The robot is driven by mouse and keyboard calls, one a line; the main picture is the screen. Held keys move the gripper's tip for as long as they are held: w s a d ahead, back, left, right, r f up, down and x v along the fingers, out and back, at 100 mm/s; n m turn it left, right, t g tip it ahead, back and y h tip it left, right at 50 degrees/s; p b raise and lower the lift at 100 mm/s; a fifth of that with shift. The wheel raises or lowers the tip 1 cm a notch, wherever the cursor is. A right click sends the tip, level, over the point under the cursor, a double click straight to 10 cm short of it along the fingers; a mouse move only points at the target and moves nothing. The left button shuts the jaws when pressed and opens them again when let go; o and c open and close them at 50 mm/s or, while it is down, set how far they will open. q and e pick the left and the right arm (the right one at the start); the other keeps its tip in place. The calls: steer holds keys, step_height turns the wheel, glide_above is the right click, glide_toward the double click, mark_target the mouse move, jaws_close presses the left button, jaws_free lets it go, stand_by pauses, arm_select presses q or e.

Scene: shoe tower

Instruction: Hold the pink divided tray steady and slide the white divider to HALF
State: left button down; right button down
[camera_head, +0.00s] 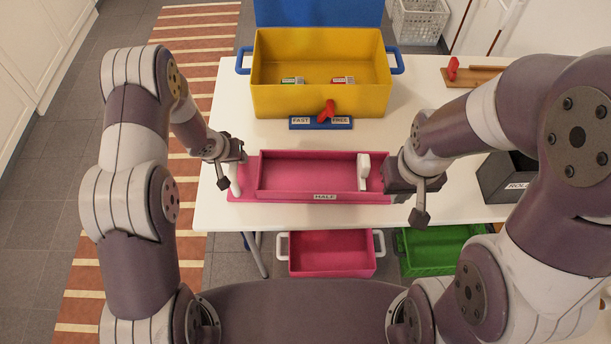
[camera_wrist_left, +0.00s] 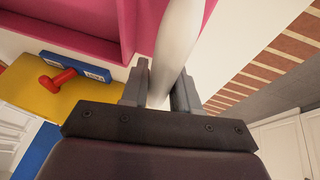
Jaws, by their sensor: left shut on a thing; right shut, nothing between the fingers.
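The pink divided tray (camera_head: 288,156) lies on the white table's front part, with a HALF label (camera_head: 325,197) at the middle of its front wall. The white divider (camera_head: 363,172) stands upright inside, toward the right end, well right of the label. My left gripper (camera_head: 235,163) is shut on the white handle at the tray's left end; the handle (camera_wrist_left: 178,45) shows between the fingers in the left wrist view (camera_wrist_left: 163,88). My right gripper (camera_head: 387,172) is shut and empty at the tray's right end, right of the divider. Its fingertips are partly hidden, so contact cannot be told.
A yellow crate (camera_head: 320,102) with a red knob (camera_head: 326,111) on a blue FAST/FREE plate (camera_head: 342,123) stands behind the tray. A dark grey box (camera_head: 497,180) is at the right. Pink (camera_head: 330,272) and green (camera_head: 433,266) bins sit below the table's front edge.

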arm_select(q)
steer(key=shift+f, duration=0.1)
stand_by(0.4)
steer(key=shift+s+f, duration=0.1)
steer(key=shift+s, duration=0.05)
